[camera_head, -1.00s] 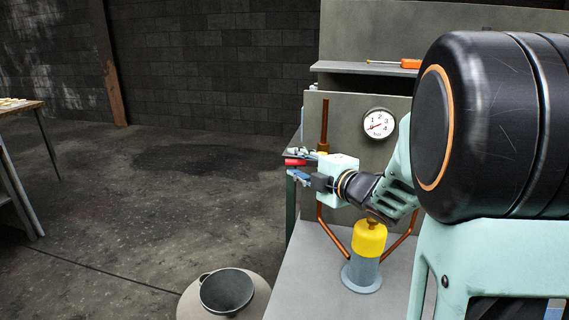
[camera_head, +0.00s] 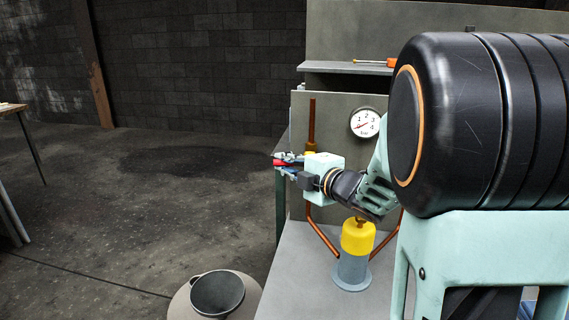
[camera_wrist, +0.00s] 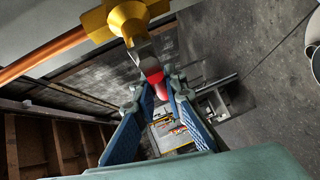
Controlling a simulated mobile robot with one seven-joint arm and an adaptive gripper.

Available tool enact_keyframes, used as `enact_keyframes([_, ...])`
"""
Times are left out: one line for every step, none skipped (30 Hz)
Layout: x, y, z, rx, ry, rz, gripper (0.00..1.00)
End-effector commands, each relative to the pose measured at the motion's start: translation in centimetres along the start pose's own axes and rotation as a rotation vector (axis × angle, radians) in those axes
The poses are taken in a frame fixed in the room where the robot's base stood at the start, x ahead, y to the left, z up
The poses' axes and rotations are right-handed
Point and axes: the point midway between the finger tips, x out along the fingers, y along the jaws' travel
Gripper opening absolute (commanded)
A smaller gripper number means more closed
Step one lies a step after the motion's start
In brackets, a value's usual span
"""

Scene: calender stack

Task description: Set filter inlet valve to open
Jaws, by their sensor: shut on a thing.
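The filter inlet valve has a brass body (camera_wrist: 127,18) on a copper pipe (camera_head: 312,122); in the head view it is mostly hidden behind my gripper. Its lever has a red grip (camera_wrist: 158,88), which also shows in the head view (camera_head: 288,163), left of the upright pipe. The lever appears to stick out to the side, across the pipe's line. My gripper (camera_wrist: 161,90) is shut on the red grip, with a blue-padded finger on each side. The filter (camera_head: 357,240), with a yellow top and blue-grey bowl, stands on the bench below my wrist.
A pressure gauge (camera_head: 365,123) is on the grey panel right of the pipe. A shelf (camera_head: 340,68) above holds an orange-handled screwdriver (camera_head: 392,62). The floor at left is open.

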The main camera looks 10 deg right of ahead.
Motion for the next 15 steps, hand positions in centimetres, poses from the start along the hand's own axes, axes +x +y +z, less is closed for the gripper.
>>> enact_keyframes([-0.02, 0.04, 0.01, -0.002, -0.001, -0.001, 0.00])
enact_keyframes([-0.02, 0.04, 0.01, -0.003, -0.001, -0.003, 0.00])
enact_keyframes([-0.02, 0.03, 0.02, -0.007, -0.002, -0.006, 0.00])
enact_keyframes([-0.01, 0.02, 0.02, -0.010, -0.003, -0.010, 0.00])
enact_keyframes([-0.01, 0.00, 0.03, -0.015, -0.005, -0.015, 0.00])
enact_keyframes([-0.01, -0.02, 0.02, -0.023, -0.006, -0.022, 0.00])
enact_keyframes([-0.01, -0.04, 0.01, -0.030, -0.008, -0.029, 0.00])
enact_keyframes([0.00, -0.08, 0.03, -0.038, -0.011, -0.038, 0.00])
enact_keyframes([0.00, -0.13, 0.05, -0.050, -0.014, -0.050, 0.00])
enact_keyframes([0.01, -0.19, 0.05, -0.062, -0.017, -0.061, 0.00])
enact_keyframes([0.02, -0.28, 0.05, -0.075, -0.020, -0.074, 0.00])
enact_keyframes([0.04, -0.39, 0.05, -0.093, -0.025, -0.092, 0.00])
enact_keyframes([0.05, -0.47, 0.05, -0.107, -0.028, -0.107, 0.00])
enact_keyframes([0.05, -0.61, 0.08, -0.123, -0.033, -0.124, 0.00])
enact_keyframes([0.05, -0.75, 0.14, -0.146, -0.040, -0.146, 0.00])
